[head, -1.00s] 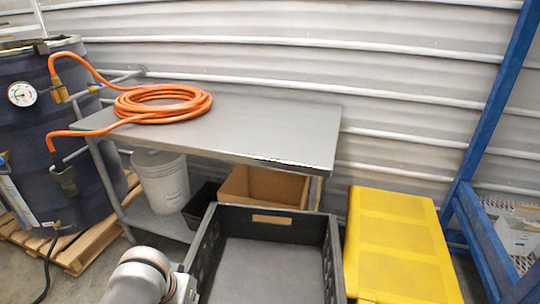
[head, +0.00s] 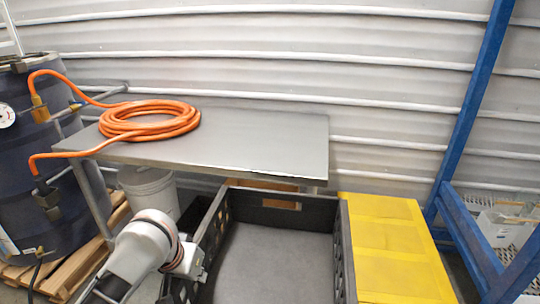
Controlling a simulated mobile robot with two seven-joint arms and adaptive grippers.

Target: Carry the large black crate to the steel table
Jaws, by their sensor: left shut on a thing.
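My right gripper is not in view. The steel table (head: 260,145) stands beyond the crate.
A coiled orange hose (head: 150,121) lies on the table's left part; the right part is bare. A yellow box (head: 390,240) stands close right of the crate, near a blue frame (head: 465,120). A dark drum (head: 45,160) and a white bucket (head: 150,192) are left.

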